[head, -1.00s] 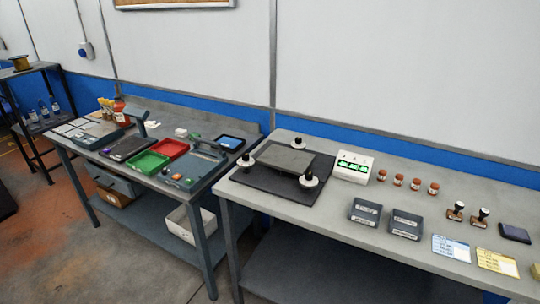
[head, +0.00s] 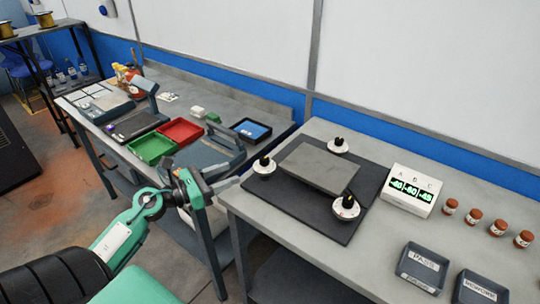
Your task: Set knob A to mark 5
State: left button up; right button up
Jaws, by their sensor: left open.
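Three black knobs on round white dials stand around a tilted grey plate (head: 318,166) on a dark mat (head: 300,205): one at the left (head: 264,166), one at the back (head: 338,146), one at the front right (head: 346,207). I cannot read which knob is A, nor the dial marks. A white display box (head: 410,190) labelled A, B, C shows green numbers. My left gripper (head: 232,181) is open and empty, left of the left knob near the bench's left edge, apart from the knob. My right gripper is not in view.
Brown-capped jars (head: 474,218) and dark trays (head: 422,268) stand to the right of the mat. A second bench at the left holds a green tray (head: 152,148) and a red tray (head: 181,131). A gap separates the benches. The bench front left of the trays is clear.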

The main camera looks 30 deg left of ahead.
aim_at(265, 158)
pick_arm(q)
jog(key=p+x, duration=0.2)
jog(key=x, duration=0.4)
jog(key=shift+w+r, duration=0.15)
jog(key=shift+w, duration=0.2)
jog(key=p+x, duration=0.1)
jog(key=x, duration=0.3)
jog(key=shift+w+d, duration=0.15)
jog(key=shift+w, duration=0.05)
jog(key=shift+w+d, duration=0.35)
jog(key=shift+w, duration=0.2)
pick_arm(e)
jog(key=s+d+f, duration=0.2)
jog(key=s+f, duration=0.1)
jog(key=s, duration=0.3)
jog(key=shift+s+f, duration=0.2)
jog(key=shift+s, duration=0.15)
pick_arm(q)
jog(key=c, duration=1)
